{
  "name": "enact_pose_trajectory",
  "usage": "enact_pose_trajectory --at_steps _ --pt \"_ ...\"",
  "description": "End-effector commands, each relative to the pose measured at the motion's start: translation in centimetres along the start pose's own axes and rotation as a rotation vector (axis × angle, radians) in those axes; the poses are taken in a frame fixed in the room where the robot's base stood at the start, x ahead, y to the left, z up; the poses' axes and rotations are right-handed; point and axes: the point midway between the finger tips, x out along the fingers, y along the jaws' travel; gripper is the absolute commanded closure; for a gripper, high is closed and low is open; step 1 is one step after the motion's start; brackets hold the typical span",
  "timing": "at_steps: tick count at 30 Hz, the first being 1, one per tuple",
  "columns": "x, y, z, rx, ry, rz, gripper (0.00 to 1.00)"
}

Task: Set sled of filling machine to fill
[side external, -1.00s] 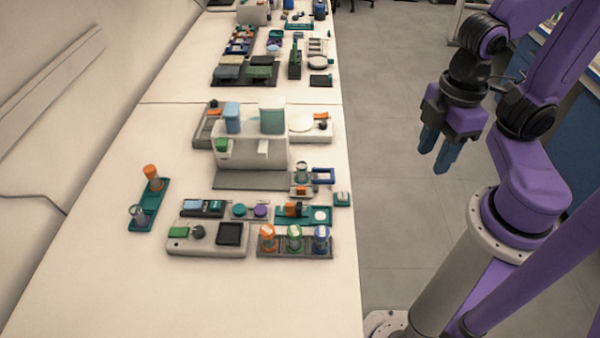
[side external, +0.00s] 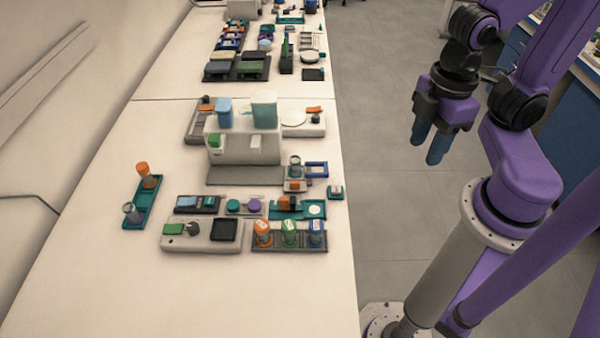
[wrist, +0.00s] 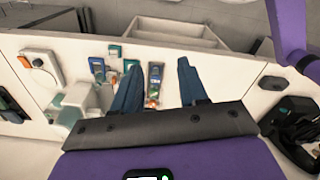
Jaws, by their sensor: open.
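The filling machine (side external: 243,148) is a pale grey block with a blue and a green translucent container on top, standing mid-bench on a dark base plate. A small jar (side external: 295,162) stands on a small light block with an orange part (side external: 295,186), at the machine's right front; which part is the sled I cannot tell for sure. My gripper (side external: 426,154) hangs over the floor right of the bench, open and empty, fingers down, apart from everything. In the wrist view my fingers (wrist: 158,64) are spread, and the machine (wrist: 80,98) shows at the left.
A blue bracket (side external: 316,170) lies right of the jar. In front are a grey device with a dark square (side external: 203,234) and a rack with several capped vials (side external: 290,240). A teal holder (side external: 142,203) stands at left. The bench front is clear.

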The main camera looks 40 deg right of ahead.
Motion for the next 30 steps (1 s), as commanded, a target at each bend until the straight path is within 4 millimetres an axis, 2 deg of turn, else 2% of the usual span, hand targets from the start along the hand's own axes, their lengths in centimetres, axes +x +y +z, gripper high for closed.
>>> enact_pose_trajectory --at_steps 14,16,19,23,30 --pt "0.0 0.0 0.0 0.000 0.000 0.000 0.57" --pt "0.0 0.0 0.0 0.001 0.000 0.000 0.61" --pt "0.1 0.4 -0.6 0.009 -0.002 0.000 0.61" --pt "0.3 1.7 -2.7 0.036 -0.006 0.002 0.61" --pt "1.7 6.1 -8.2 0.110 -0.015 0.005 0.61"
